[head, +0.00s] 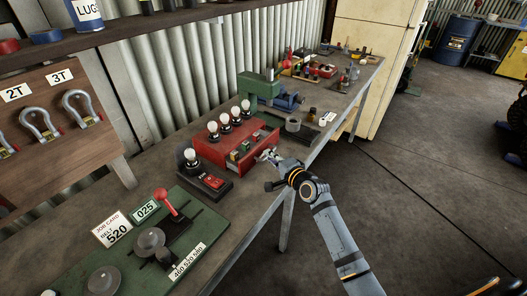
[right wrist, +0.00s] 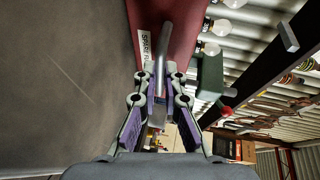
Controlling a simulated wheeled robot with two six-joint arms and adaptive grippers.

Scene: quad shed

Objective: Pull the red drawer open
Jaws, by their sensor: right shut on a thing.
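The red drawer (head: 262,146) sits in a red box (head: 207,147) on the workbench and stands partly out toward the bench's front edge. Small green and pale items show inside it. Several white bulbs stand on top of the box. My right gripper (head: 268,156) is at the drawer's front. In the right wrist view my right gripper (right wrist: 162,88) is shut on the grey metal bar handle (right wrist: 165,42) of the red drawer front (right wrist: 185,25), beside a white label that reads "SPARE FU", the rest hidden.
A bulb on a dark base with a red switch (head: 214,182) stands left of the box. A green press (head: 262,88) and blue vise (head: 287,101) stand behind it. A green board (head: 130,262) with a red lever lies nearer.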

